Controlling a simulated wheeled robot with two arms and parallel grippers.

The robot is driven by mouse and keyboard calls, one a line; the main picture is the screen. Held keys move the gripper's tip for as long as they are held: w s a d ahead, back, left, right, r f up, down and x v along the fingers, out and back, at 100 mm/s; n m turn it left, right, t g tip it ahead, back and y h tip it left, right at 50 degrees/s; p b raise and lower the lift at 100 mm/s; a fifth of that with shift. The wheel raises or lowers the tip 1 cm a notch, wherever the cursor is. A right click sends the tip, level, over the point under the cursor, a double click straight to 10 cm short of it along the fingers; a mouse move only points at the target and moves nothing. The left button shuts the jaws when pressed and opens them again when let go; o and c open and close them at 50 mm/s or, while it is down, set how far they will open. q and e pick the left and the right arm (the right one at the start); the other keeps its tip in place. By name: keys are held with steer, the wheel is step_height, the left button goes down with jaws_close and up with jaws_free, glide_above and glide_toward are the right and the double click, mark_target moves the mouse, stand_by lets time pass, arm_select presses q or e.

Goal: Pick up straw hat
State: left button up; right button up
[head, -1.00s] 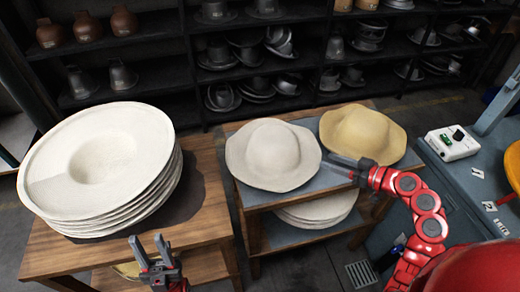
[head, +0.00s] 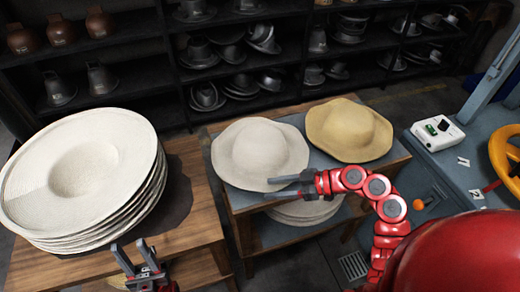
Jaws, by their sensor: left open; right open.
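A cream hat (head: 260,148) and a tan, straw-coloured hat (head: 350,130) lie side by side, brim down, on a two-level stand. A stack of wide cream hat blanks (head: 85,165) lies on the wooden table at the left. My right gripper (head: 270,188) is open, its fingers pointing left at the front right brim of the cream hat. I cannot tell whether the brim is between the fingers or touched. My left gripper (head: 130,246) is open and empty, at the front edge of the wooden table, below the stack.
More cream hats (head: 305,212) lie on the stand's lower shelf. The wooden table (head: 195,210) stands left of it, with a gap between. A blue machine bench with a white control box (head: 438,133) and a yellow wheel (head: 508,155) is at the right. Dark shelves hold metal moulds behind.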

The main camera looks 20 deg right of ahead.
mark_target(256, 191)
steer(key=x, duration=0.1)
steer(key=p+x, duration=0.1)
steer(key=x, duration=0.3)
steer(key=shift+s+a+r, duration=0.3)
steer(key=shift+a+r, duration=0.05)
steer(key=shift+a, duration=0.1)
steer(key=shift+w+a+f, duration=0.1)
steer(key=shift+w+f, duration=0.05)
steer(key=shift+c, duration=0.3)
jaws_close()
stand_by(0.7)
